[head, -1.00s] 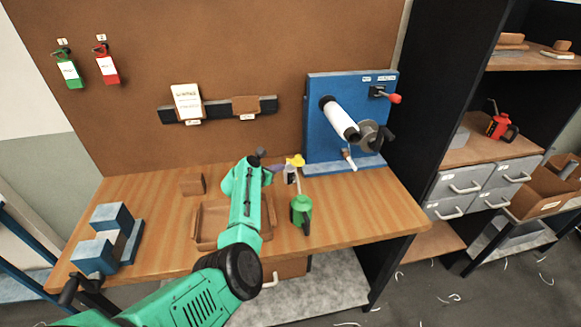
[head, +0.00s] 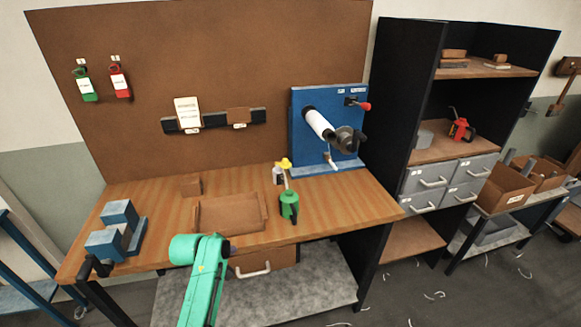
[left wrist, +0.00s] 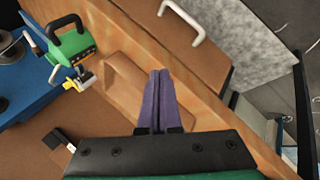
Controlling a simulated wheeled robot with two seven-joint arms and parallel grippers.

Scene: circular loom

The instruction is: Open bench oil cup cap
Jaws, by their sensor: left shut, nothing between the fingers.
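I cannot single out the oil cup with certainty. A small yellow piece (head: 285,162) shows at the back of the bench, above a green can (head: 289,205) and beside a small pale item (head: 277,176). Whether its lid is open is too small to tell. In the left wrist view the green can (left wrist: 70,42) with its black handle is at upper left, with yellow below it. My left gripper (left wrist: 160,75) has its purple fingers together and empty, apart from the can. In the head view my left arm shows at the bench front, its fingers hidden. My right gripper is out of view.
A brown tray (head: 230,228) lies on the wooden bench (head: 345,200). A blue board (head: 300,120) with a white roller stands at the back right. Blue blocks (head: 107,243) sit at the left end. A drawer handle (head: 253,270) sticks out below the front edge.

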